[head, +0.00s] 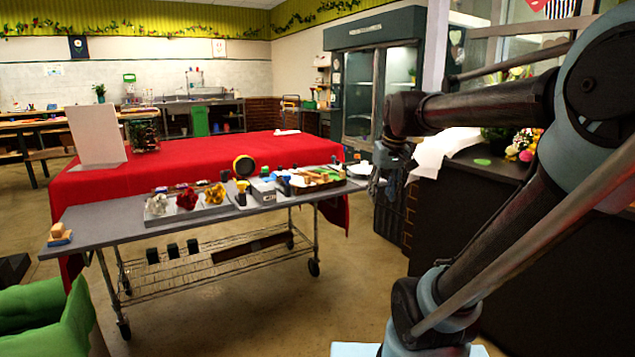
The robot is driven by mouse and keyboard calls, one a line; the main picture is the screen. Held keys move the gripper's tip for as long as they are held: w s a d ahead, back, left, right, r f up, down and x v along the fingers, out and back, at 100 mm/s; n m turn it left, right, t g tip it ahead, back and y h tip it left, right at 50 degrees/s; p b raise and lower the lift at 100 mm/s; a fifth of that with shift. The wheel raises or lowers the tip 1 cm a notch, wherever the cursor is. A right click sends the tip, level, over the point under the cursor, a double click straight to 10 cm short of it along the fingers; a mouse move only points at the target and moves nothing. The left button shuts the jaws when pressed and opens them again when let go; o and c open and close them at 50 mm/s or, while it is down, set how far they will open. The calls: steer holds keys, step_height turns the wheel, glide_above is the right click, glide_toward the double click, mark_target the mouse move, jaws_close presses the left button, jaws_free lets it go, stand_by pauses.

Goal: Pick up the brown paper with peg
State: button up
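A small tan-brown item with a bluish part (59,235) lies at the near left end of the grey cart's top (125,222). It may be the brown paper with peg, but it is too small to be sure. Other brown pieces (318,178) lie in a tray at the cart's right end, and I cannot tell whether paper or a peg is among them. My gripper (377,182) hangs in the air to the right of the cart's right end, apart from the tan-brown item. Its fingers are dark and small, so its opening is unclear.
Flower heads in white, red (187,198) and yellow sit in a tray mid-cart. A red-covered table (220,155) stands behind it. A dark counter (490,165) with flowers is at the right. Floor before the cart is clear.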

steer(key=w+a+r+n+y, duration=0.1)
steer(key=w+a+r+n, duration=0.1)
steer(key=w+a+r, duration=0.65)
steer(key=w+a+r+n, duration=0.1)
steer(key=w+a+r, duration=0.4)
steer(key=w, duration=0.6)
steer(key=shift+t, duration=0.3)
steer(key=shift+a+x, duration=0.2)
steer(key=shift+x, duration=2.6)
steer(key=shift+a+x, duration=0.25)
steer(key=shift+x, duration=2.55)
steer(key=shift+a+x, duration=0.2)
steer(key=shift+x, duration=2.65)
steer(key=shift+s+r, duration=0.1)
jaws_close()
